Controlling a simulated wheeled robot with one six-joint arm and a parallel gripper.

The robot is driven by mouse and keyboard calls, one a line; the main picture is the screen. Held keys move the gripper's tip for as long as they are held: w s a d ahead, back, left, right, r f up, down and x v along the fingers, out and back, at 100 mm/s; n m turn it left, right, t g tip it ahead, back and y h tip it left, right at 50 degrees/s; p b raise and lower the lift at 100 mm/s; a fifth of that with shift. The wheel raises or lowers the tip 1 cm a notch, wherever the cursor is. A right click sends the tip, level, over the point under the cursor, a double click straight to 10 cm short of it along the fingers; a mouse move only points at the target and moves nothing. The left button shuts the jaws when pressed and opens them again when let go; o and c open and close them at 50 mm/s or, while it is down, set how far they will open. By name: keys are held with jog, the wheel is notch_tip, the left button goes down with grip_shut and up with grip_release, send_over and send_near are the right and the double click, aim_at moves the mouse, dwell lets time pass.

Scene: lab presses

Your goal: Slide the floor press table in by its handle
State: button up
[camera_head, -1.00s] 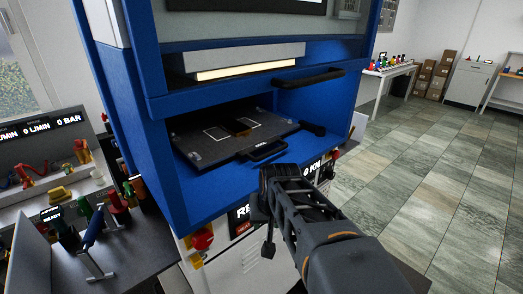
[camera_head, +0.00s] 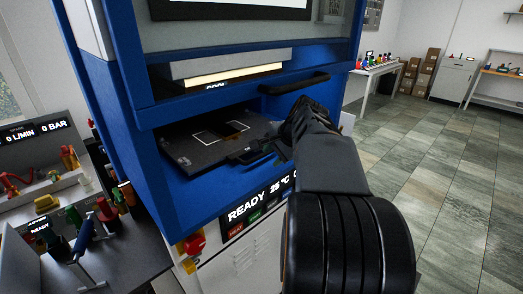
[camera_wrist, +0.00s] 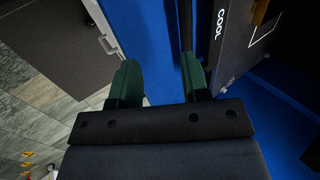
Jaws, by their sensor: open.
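The floor press table (camera_head: 190,150) is a dark flat plate with white outlines, in the open bay of the blue press. Its handle (camera_head: 250,154) is at the front edge, partly hidden by my gripper (camera_head: 285,135). In the wrist view, the table (camera_wrist: 235,45) is at the right, its edge marked COOL. My gripper (camera_wrist: 160,65) shows two green fingers, apart, with no object between the tips. A dark bar (camera_wrist: 186,25), seemingly the handle, runs just beyond the right finger; I cannot tell whether they touch.
A second black handle (camera_head: 294,84) is on the blue frame above the bay. A READY panel and red knob (camera_head: 193,243) are below the table. A cluttered bench (camera_head: 100,255) stands at the left. Tiled floor (camera_head: 440,180) is open at the right.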

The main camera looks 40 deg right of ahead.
aim_at(259, 156)
jog(key=w, duration=0.3)
jog(key=w+f+p, duration=0.1)
jog(key=shift+w+a, duration=0.3)
jog(key=shift+w, duration=0.1)
jog(key=shift+x, duration=0.85)
grip_shut()
